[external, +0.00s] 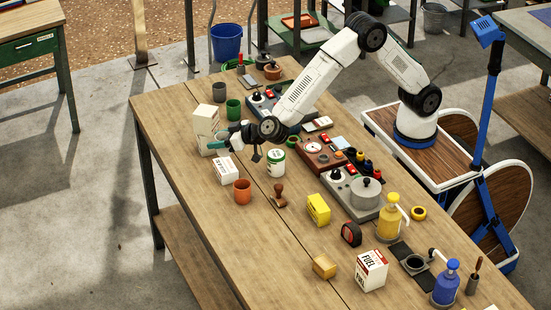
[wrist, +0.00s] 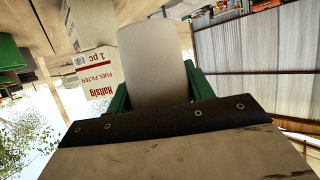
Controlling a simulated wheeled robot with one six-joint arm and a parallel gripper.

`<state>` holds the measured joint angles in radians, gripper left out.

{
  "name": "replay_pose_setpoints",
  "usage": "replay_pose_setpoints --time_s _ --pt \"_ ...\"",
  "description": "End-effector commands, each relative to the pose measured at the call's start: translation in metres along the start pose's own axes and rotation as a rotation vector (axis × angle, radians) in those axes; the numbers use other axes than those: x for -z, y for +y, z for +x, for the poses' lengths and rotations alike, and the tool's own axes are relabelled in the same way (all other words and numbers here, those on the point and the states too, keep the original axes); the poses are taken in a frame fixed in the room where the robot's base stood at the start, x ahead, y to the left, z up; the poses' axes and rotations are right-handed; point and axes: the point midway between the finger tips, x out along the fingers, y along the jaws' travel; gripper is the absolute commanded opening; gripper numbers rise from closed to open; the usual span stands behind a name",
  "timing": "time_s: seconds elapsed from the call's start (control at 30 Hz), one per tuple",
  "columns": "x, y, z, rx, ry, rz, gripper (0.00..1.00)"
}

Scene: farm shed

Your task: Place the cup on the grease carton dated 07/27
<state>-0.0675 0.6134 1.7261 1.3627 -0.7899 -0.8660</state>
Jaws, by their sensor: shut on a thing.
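In the wrist view a pale, whitish cup (wrist: 155,65) stands between the green fingers of my gripper (wrist: 160,88), which is shut on it. In the external view my gripper (external: 218,143) is at the far left part of the table, close to a tall white carton (external: 204,121); the held cup is hard to make out there. A small white carton (external: 227,171) lies just in front of the gripper. A white carton labelled FUEL (external: 371,271) stands near the front. No 07/27 date is legible.
A grey cup (external: 219,91), a green cup (external: 233,110) and an orange cup (external: 242,192) stand on the table (external: 190,180). A white-green tin (external: 276,162) and a stamp (external: 279,197) are right of the gripper. The table's left front is clear.

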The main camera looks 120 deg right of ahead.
Motion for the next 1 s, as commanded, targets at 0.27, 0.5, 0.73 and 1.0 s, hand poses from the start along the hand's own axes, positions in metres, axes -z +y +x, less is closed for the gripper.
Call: replay_pose_setpoints --time_s 0.27,0.5,0.73,1.0 --pt "-0.022 0.000 0.009 0.001 -0.001 -0.001 0.29" --pt "-0.046 0.000 0.019 0.002 0.000 0.000 0.29" --pt "-0.046 0.000 0.019 0.002 0.000 0.000 0.29" --pt "-0.048 0.000 0.020 0.002 0.000 0.000 0.74"
